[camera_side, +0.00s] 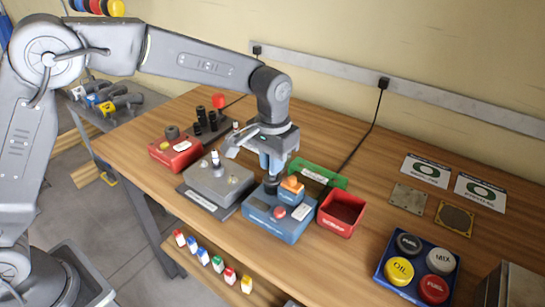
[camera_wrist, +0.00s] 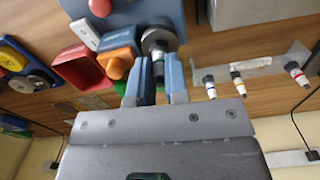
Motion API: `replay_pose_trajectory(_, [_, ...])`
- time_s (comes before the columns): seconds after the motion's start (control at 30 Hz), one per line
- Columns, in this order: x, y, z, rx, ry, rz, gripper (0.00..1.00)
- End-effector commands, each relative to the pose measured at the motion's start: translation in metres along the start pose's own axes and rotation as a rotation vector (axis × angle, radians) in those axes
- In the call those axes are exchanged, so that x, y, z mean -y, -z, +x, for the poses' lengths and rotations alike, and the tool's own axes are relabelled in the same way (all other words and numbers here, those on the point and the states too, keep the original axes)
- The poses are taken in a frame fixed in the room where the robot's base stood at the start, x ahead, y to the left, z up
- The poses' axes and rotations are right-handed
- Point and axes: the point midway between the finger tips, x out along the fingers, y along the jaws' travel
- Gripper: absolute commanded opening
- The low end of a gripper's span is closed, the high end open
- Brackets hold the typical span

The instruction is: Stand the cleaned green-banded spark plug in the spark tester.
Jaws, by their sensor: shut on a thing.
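The blue spark tester (camera_side: 279,228) stands on the bench with a red button, an orange block and a dark round socket (camera_side: 271,186). In the wrist view the tester (camera_wrist: 110,15) is at the top, and its grey-rimmed socket (camera_wrist: 158,36) lies just beyond my fingertips. My gripper (camera_side: 272,172) points down directly over the socket. In the wrist view my gripper (camera_wrist: 152,80) is shut on a dark, slim spark plug (camera_wrist: 158,66), its end at the socket. The fingers hide most of the plug; I cannot tell how deep it sits.
Left of the tester is a grey block (camera_side: 207,190) with an upright plug (camera_side: 215,159). A red bin (camera_side: 342,212) and green tray (camera_side: 327,174) stand close on the right. A red box (camera_side: 174,153) is further left.

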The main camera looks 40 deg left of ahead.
Motion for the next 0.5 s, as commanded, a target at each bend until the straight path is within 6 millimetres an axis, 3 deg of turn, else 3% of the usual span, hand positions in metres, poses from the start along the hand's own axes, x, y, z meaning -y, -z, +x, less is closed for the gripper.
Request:
replay_pose_trajectory(0.07, [0.0000, 0.0000, 0.0001, 0.000, 0.000, 0.000, 0.00])
replay_pose_trajectory(0.1, [0.0000, 0.0000, 0.0001, 0.000, 0.000, 0.000, 0.16])
replay_pose_trajectory(0.3, [0.0000, -0.0001, -0.0001, 0.000, 0.000, 0.000, 0.35])
replay_pose_trajectory(0.4, [0.0000, -0.0001, -0.0001, 0.000, 0.000, 0.000, 0.44])
replay_pose_trajectory(0.5, [0.0000, -0.0001, -0.0002, 0.000, 0.000, 0.000, 0.44])
